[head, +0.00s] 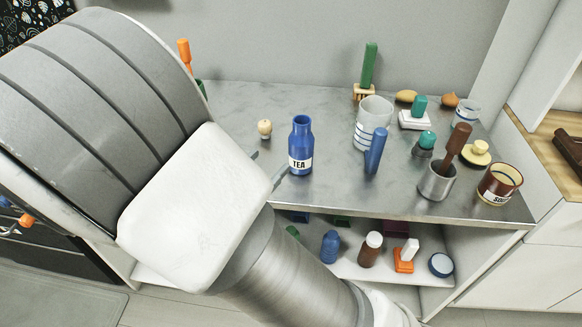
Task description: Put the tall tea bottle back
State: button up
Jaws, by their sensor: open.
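The tall tea bottle (300,146) is blue with a white TEA label. It stands upright on the grey countertop (325,200), left of its middle. My gripper (268,169) is just left of the bottle, mostly hidden behind my white wrist housing. Only thin grey finger parts show, pointing toward the bottle. The gripper is open. Whether the fingers touch the bottle or reach around it cannot be told. A shorter blue bottle (330,246) stands on the shelf (345,270) below the counter.
A small pale knob-like object (264,129) stands behind left. The shelf holds a brown bottle (370,249). The counter's front middle is clear.

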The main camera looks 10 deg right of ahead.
jog(key=s+d+r+m+g+y, duration=0.2)
jog(key=s+d+m+g+y, duration=0.5)
jog(key=s+d+m+g, duration=0.9)
jog(key=a+r+m+t+y+p, duration=0.2)
jog(key=r+m+t+p, duration=0.2)
jog(key=r, duration=0.4)
jog(key=a+r+m+t+y+p, duration=0.3)
jog(key=r+m+t+p, duration=0.1)
jog(key=r+m, duration=0.3)
notch_tip(320, 180, up, 2)
jog(key=shift+w+a+r+t+y+p, duration=0.1)
jog(key=shift+w+a+t+y+p, duration=0.3)
jog(key=shift+p, duration=0.5)
